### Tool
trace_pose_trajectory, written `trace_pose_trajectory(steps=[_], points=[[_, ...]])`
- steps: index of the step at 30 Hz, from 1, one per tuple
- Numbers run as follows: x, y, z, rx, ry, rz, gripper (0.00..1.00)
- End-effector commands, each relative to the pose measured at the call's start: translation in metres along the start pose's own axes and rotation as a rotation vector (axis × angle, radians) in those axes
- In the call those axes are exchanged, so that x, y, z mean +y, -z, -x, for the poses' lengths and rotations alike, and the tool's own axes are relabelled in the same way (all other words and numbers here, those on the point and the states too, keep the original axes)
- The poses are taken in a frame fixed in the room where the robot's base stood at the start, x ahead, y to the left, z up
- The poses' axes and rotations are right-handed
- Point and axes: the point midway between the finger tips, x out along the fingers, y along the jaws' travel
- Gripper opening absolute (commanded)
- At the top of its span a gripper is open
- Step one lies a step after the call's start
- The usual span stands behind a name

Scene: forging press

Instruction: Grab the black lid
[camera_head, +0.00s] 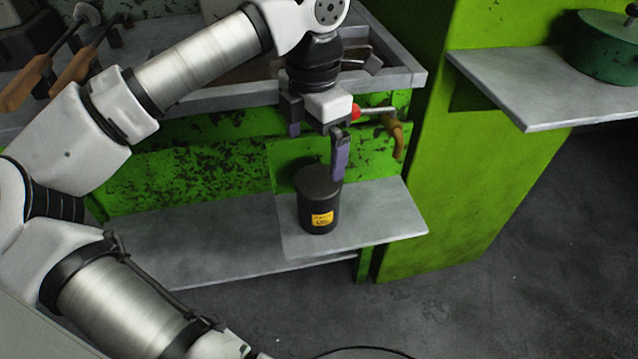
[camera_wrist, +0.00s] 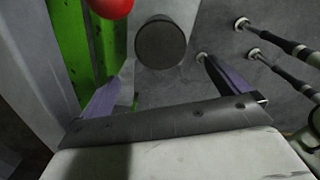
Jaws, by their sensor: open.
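A black canister (camera_head: 320,212) with a yellow label stands upright on the small grey shelf of the green press. Its round black lid (camera_head: 316,180) is on top, and one finger partly covers its right side. In the wrist view the lid (camera_wrist: 161,42) is a dark disc at the top, between the two finger directions and ahead of the tips. My gripper (camera_head: 316,155) points down just above the lid, with its purple-grey fingers apart. In the wrist view my gripper (camera_wrist: 166,66) is open and empty. I cannot tell whether a finger touches the lid.
A red ball-ended lever (camera_head: 356,112) and a brown hooked handle (camera_head: 398,140) are close right of my gripper. The worktop edge (camera_head: 395,85) is behind it. A green pot (camera_head: 606,50) sits on the right shelf (camera_head: 500,90). The long lower shelf (camera_head: 190,240) is clear.

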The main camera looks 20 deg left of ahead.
Motion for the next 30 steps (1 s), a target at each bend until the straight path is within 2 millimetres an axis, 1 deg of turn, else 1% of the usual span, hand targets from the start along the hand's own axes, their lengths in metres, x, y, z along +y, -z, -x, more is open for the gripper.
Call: trace_pose_trajectory(steps=[1, 3, 8, 11, 16, 19, 21, 26, 27, 30], points=[[0.0, 0.0, -0.009, 0.0, 0.003, 0.0, 1.0], [0.0, 0.0, -0.016, 0.0, 0.002, 0.0, 1.0], [0.0, -0.001, -0.023, -0.001, 0.001, 0.001, 1.0], [-0.001, -0.002, -0.031, -0.001, 0.003, 0.0, 1.0], [-0.003, -0.007, -0.057, -0.001, 0.004, -0.002, 1.0], [-0.003, -0.007, -0.07, -0.002, 0.004, -0.001, 1.0], [-0.003, -0.007, -0.073, -0.002, 0.001, -0.001, 1.0], [-0.002, -0.007, -0.073, -0.002, 0.0, 0.0, 1.0], [-0.002, -0.007, -0.073, -0.002, 0.001, 0.0, 0.99], [-0.002, -0.007, -0.073, -0.002, 0.001, 0.0, 0.86]])
